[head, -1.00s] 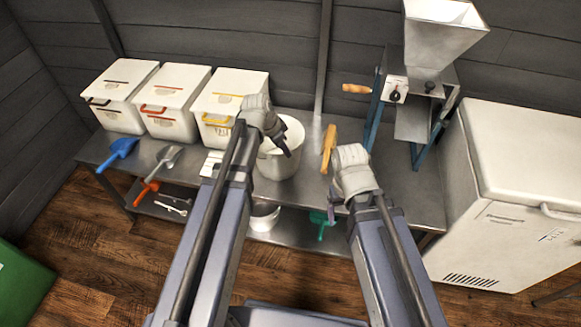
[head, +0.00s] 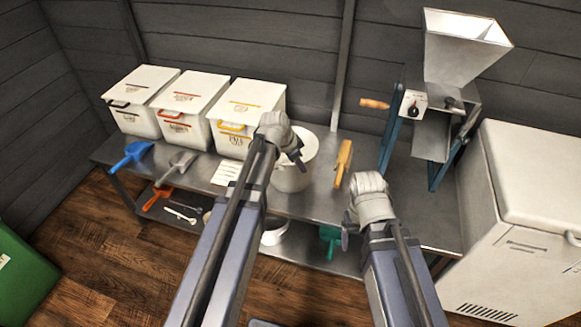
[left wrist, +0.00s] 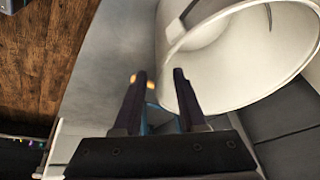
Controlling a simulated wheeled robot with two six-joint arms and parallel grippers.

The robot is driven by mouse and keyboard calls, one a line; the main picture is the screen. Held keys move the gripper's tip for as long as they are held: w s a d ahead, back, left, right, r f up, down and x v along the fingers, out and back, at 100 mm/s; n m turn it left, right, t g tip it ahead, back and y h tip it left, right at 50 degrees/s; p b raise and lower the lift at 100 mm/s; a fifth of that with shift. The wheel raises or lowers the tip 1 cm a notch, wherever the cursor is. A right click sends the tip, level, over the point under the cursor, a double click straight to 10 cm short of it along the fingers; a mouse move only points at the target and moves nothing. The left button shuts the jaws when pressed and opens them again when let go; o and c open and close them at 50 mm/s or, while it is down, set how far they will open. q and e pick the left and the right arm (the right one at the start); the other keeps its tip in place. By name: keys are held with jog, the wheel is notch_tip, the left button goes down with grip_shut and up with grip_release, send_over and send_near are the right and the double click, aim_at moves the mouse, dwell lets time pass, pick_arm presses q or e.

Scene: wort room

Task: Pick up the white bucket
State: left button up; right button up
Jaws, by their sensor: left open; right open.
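The white bucket (head: 290,178) stands upright and open on the steel table, right of the lidded bins. My left gripper (head: 299,163) is open and over the bucket's left front part in the head view, its wrist hiding part of the rim. In the left wrist view the bucket (left wrist: 235,75) fills the upper right, its mouth facing the camera. My right gripper (head: 347,238) is open and empty at the table's front edge, right of the bucket.
A wooden-backed brush (head: 344,160) lies close right of the bucket. White bins (head: 250,103) stand at its left, with a paper card (head: 226,173) and scoops (head: 132,155) in front. A mill (head: 432,110) and white chest (head: 530,230) are at the right. A lower shelf holds small tools.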

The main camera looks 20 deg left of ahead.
aim_at(307, 177)
pick_arm(q)
jog(key=b+x, duration=0.4)
jog(key=x, duration=0.1)
jog(key=shift+s+f, duration=0.1)
jog(key=shift+s, duration=0.05)
grip_shut()
dwell(1.3)
